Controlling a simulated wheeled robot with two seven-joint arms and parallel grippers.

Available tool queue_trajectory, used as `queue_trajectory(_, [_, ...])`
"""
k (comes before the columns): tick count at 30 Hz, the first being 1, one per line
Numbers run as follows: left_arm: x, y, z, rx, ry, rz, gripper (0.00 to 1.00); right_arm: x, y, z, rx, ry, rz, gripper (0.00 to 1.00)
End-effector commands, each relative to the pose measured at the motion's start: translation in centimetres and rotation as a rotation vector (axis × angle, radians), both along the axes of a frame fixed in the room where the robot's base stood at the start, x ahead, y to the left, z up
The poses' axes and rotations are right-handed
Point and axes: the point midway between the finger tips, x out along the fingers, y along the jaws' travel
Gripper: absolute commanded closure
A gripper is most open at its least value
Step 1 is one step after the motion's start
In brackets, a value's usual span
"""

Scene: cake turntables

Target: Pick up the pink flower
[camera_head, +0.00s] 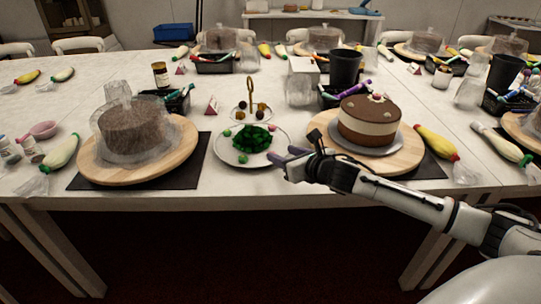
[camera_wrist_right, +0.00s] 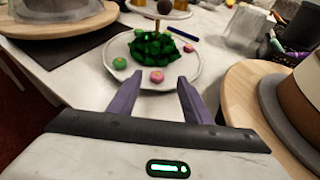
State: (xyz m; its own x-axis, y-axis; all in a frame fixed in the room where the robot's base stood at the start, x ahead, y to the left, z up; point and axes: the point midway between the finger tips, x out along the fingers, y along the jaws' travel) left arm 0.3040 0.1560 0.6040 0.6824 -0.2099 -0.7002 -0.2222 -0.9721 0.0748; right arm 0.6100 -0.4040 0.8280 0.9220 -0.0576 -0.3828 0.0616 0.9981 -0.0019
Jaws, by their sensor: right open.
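A small pink flower (camera_wrist_right: 156,76) lies on the near rim of a white plate (camera_head: 222,154). A second pink piece (camera_wrist_right: 189,48) lies at the plate's right rim in the wrist view. A heap of green leaf-like pieces (camera_head: 254,138) fills the plate's middle, and a green flower (camera_wrist_right: 119,63) lies at its left. My right gripper (camera_head: 288,154) is open and empty at the plate's near right edge in the head view. In the wrist view its two purple-grey fingers (camera_wrist_right: 155,88) point at the plate, with the near pink flower between and just beyond their tips. My left gripper is not in view.
A brown and cream cake (camera_head: 369,127) stands on a wooden turntable (camera_head: 408,160) right of the plate. A covered cake (camera_head: 130,128) stands on another turntable (camera_head: 98,172) at the left. Bare white table shows in front of the plate.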

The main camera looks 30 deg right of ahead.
Motion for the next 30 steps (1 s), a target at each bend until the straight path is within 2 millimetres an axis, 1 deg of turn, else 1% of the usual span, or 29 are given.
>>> queue_trajectory(5, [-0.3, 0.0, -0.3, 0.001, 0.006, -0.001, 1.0, 1.1, 0.1, -0.7, 0.003, 0.0, -0.001, 0.55])
queue_trajectory(10, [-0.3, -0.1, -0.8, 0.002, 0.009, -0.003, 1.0, 3.1, 0.3, -2.5, 0.007, 0.0, -0.002, 0.55])
queue_trajectory(12, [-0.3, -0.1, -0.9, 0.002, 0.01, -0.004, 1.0, 3.9, 0.1, -2.7, 0.005, -0.001, -0.002, 0.55])
queue_trajectory(15, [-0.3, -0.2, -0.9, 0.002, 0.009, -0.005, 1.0, 4.7, 0.1, -3.0, 0.003, -0.001, 0.0, 0.55])
queue_trajectory(23, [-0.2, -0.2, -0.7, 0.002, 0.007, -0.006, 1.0, 4.9, 0.1, -3.1, 0.001, 0.001, 0.001, 0.55])
queue_trajectory(24, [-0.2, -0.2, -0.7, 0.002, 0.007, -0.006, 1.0, 4.9, 0.1, -3.1, 0.001, 0.001, 0.001, 0.57])
queue_trajectory(26, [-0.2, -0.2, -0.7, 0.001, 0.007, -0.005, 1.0, 4.9, 0.1, -3.1, 0.001, 0.001, 0.001, 0.67])
queue_trajectory(30, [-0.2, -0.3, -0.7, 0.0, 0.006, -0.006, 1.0, 4.9, 0.1, -3.1, 0.001, 0.001, 0.001, 0.91])
